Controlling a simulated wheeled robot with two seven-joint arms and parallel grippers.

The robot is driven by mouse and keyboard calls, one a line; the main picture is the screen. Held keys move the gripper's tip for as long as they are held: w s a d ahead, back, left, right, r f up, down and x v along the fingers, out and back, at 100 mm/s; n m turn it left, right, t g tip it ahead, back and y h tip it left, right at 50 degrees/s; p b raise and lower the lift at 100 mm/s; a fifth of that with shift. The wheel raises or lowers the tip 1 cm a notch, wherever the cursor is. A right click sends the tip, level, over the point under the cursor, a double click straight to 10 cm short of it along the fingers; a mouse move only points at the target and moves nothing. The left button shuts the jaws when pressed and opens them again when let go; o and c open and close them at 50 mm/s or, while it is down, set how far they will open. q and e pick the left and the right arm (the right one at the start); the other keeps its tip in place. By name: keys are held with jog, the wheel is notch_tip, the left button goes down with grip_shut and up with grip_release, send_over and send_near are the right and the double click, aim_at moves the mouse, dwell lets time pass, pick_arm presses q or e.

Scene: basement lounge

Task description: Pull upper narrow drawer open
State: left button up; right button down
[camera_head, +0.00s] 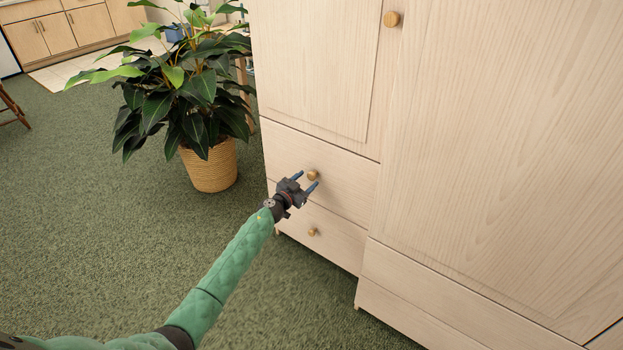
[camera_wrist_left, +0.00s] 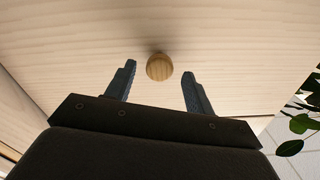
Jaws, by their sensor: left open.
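The upper narrow drawer (camera_head: 345,187) is in the left part of a pale wooden wardrobe and looks closed. Its round wooden knob (camera_head: 312,175) shows just beyond my left gripper (camera_head: 305,183). In the left wrist view the knob (camera_wrist_left: 160,67) lies ahead of and between the two fingertips of the left gripper (camera_wrist_left: 157,68), with a gap on each side. The left gripper is open and holds nothing. I cannot tell how far the fingertips are from the drawer front. My right gripper is not in view.
A lower narrow drawer with its own knob (camera_head: 313,232) sits below. A cupboard door with a knob (camera_head: 392,19) is above. A potted plant (camera_head: 209,165) in a woven basket stands left of the wardrobe. Green carpet (camera_head: 90,190) is clear at left.

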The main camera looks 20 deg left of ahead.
aim_at(310, 177)
pick_arm(q)
jog(key=shift+b+x, duration=0.3)
jog(key=shift+x, duration=1.5)
grip_shut()
jog(key=shift+s, duration=0.1)
